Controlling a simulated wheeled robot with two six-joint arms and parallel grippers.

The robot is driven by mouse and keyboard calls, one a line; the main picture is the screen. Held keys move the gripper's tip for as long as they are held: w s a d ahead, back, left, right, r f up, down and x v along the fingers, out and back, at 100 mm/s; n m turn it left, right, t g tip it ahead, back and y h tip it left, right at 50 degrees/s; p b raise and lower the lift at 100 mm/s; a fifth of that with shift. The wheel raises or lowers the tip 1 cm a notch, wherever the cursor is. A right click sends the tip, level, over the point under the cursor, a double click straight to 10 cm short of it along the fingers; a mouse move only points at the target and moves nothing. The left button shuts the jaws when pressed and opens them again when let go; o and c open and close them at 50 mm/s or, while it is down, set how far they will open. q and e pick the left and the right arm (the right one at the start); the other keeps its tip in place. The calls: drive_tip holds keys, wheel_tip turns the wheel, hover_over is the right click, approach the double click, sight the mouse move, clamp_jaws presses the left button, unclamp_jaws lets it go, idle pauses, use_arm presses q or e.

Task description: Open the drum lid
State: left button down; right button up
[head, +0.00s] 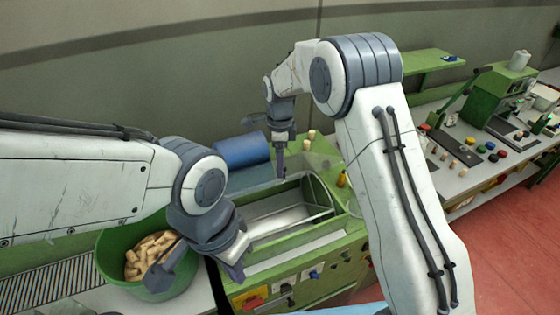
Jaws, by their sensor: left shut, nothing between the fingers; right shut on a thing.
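The green machine (292,262) has a long drum trough with a pale, smooth inside (285,216). A clear drum lid (318,187) with a thin grey rim shows at the trough's right end; its exact angle is hard to tell. My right gripper (280,172) points down at the trough's back edge. It is shut on a small part that its fingers mostly hide, apparently at the lid's edge. My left gripper (238,264) is shut and empty at the trough's front left corner, beside the green tub.
A green tub (108,262) of corks (150,250) stands at left, close to my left gripper. A blue cylinder (241,150) lies behind the trough. A workbench (470,160) with coloured pieces is at right.

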drive_tip(key=shift+a+r, duration=0.1)
drive_tip(key=shift+r, duration=0.05)
idle(0.3)
drive_tip(key=shift+r, duration=0.15)
